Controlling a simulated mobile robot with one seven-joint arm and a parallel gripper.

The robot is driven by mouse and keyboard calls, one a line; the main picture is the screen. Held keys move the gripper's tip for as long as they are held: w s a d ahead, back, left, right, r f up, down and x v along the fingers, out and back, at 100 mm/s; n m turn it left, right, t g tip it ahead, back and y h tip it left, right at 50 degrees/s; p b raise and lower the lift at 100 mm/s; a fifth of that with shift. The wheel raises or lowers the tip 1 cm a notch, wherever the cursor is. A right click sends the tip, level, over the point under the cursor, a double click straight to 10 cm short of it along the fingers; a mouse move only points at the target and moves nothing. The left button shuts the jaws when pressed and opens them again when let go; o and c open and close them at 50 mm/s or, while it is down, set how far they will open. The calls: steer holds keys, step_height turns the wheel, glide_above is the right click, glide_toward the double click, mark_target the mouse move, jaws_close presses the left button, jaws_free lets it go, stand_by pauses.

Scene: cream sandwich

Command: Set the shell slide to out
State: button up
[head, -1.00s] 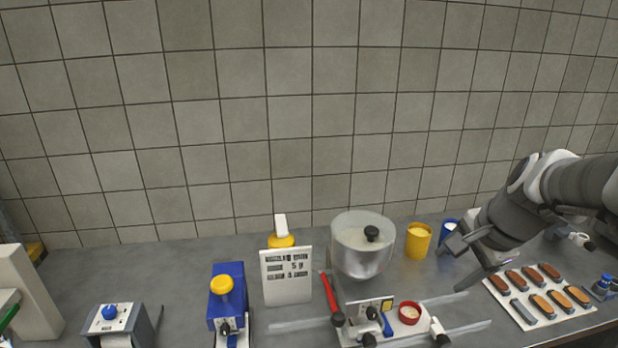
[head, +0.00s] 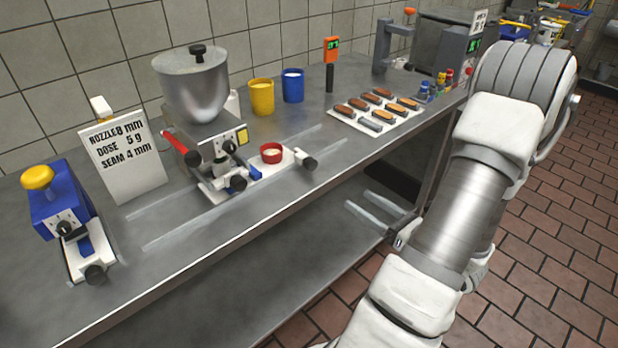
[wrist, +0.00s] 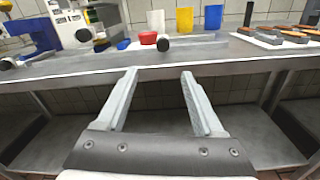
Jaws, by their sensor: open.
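The filling machine has a metal hopper (head: 193,88), a red lever (head: 178,146) and several dark knobs. At its base, a white slide (head: 288,160) carries a red ring-shaped cup (head: 271,154) and ends in a dark round knob (head: 308,163). I cannot read a label that names the shell slide. My gripper (head: 357,199) is open and empty, in front of the bench's front edge. In the wrist view, its fingers (wrist: 160,72) point at the bench edge, with the red cup (wrist: 148,38) and knob (wrist: 163,42) beyond, apart from them.
A blue device (head: 62,205) with a yellow knob and a sign (head: 122,160) stand to the left. Yellow (head: 262,97) and blue (head: 293,86) cups stand behind. A tray of bars (head: 345,117) lies to the right. The bench front edge (head: 300,208) lies between my gripper and the machine.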

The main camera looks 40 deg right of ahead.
mark_target(314, 167)
steer(key=shift+h, duration=0.3)
steer(key=w, duration=0.5)
steer(key=w+b, duration=0.1)
steer(key=w, duration=0.5)
steer(key=w+a, duration=0.1)
steer(key=w, duration=0.5)
steer(key=shift+w, duration=0.1)
jaws_close()
steer(key=shift+f, duration=0.1)
stand_by(0.5)
